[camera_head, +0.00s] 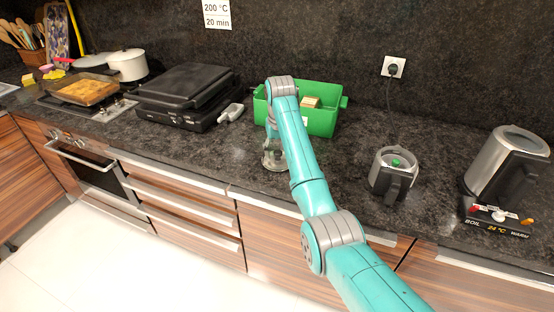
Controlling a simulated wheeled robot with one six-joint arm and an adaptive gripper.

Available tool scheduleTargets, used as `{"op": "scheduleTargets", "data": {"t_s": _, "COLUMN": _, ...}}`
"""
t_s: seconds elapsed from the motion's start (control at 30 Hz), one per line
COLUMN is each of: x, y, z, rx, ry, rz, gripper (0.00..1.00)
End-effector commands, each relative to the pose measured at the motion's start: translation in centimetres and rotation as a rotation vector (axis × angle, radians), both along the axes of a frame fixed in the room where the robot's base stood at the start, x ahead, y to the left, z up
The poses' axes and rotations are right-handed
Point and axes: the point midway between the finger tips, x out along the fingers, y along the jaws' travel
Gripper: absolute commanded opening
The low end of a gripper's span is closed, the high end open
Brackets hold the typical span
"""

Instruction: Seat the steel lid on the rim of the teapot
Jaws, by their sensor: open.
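A small grey pot with a black handle (391,184), likely the teapot, stands upright on the counter right of my arm. A small green spot (397,162) shows within its round top; I cannot tell whether this is a lid's knob or something inside. I cannot make out a separate steel lid for certain. My gripper (275,162) is open, low over the counter in front of the green bin and left of the pot. It is small in view and partly hidden by my arm, so what lies between or under its fingers is unclear.
A green bin (322,123) holding a small box (310,102) stands behind my arm. A steel kettle (503,165) sits on its base (494,217) at the right. A black grill (186,95) and a grey scoop (231,112) are at the left. The counter between arm and pot is clear.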

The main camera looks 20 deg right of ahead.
Motion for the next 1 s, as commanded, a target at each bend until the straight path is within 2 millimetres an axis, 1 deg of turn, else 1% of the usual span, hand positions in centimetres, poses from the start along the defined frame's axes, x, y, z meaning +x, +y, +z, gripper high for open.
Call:
{"op": "scheduleTargets", "data": {"t_s": 0.03, "x": -0.1, "y": 0.0, "z": -0.6, "rx": 0.0, "ry": 0.0, "rz": 0.0, "gripper": 0.59}}
{"op": "scheduleTargets", "data": {"t_s": 0.1, "x": -0.1, "y": 0.0, "z": -1.1, "rx": 0.0, "ry": -0.001, "rz": 0.0, "gripper": 0.59}}
{"op": "scheduleTargets", "data": {"t_s": 0.3, "x": -0.1, "y": 0.0, "z": -1.2, "rx": 0.0, "ry": -0.001, "rz": 0.0, "gripper": 0.59}}
{"op": "scheduleTargets", "data": {"t_s": 0.33, "x": -0.1, "y": 0.0, "z": -1.2, "rx": 0.0, "ry": -0.001, "rz": 0.0, "gripper": 0.56}}
{"op": "scheduleTargets", "data": {"t_s": 0.37, "x": -0.1, "y": 0.0, "z": -1.2, "rx": 0.0, "ry": -0.001, "rz": 0.0, "gripper": 0.49}}
{"op": "scheduleTargets", "data": {"t_s": 0.4, "x": -0.1, "y": 0.0, "z": -1.2, "rx": 0.0, "ry": -0.001, "rz": 0.0, "gripper": 0.39}}
{"op": "scheduleTargets", "data": {"t_s": 0.47, "x": -0.1, "y": 0.0, "z": -1.2, "rx": 0.0, "ry": -0.001, "rz": 0.0, "gripper": 0.24}}
{"op": "scheduleTargets", "data": {"t_s": 0.5, "x": -0.1, "y": 0.0, "z": -1.2, "rx": 0.0, "ry": -0.001, "rz": 0.0, "gripper": 0.14}}
{"op": "scheduleTargets", "data": {"t_s": 0.57, "x": -0.2, "y": 0.0, "z": -1.2, "rx": 0.0, "ry": -0.001, "rz": 0.0, "gripper": 0.0}}
{"op": "scheduleTargets", "data": {"t_s": 0.87, "x": -0.2, "y": 0.0, "z": -1.2, "rx": 0.0, "ry": 0.0, "rz": 0.0, "gripper": 0.0}}
{"op": "scheduleTargets", "data": {"t_s": 1.0, "x": 0.1, "y": 0.0, "z": 0.1, "rx": 0.0, "ry": -0.002, "rz": -0.001, "gripper": 0.0}}
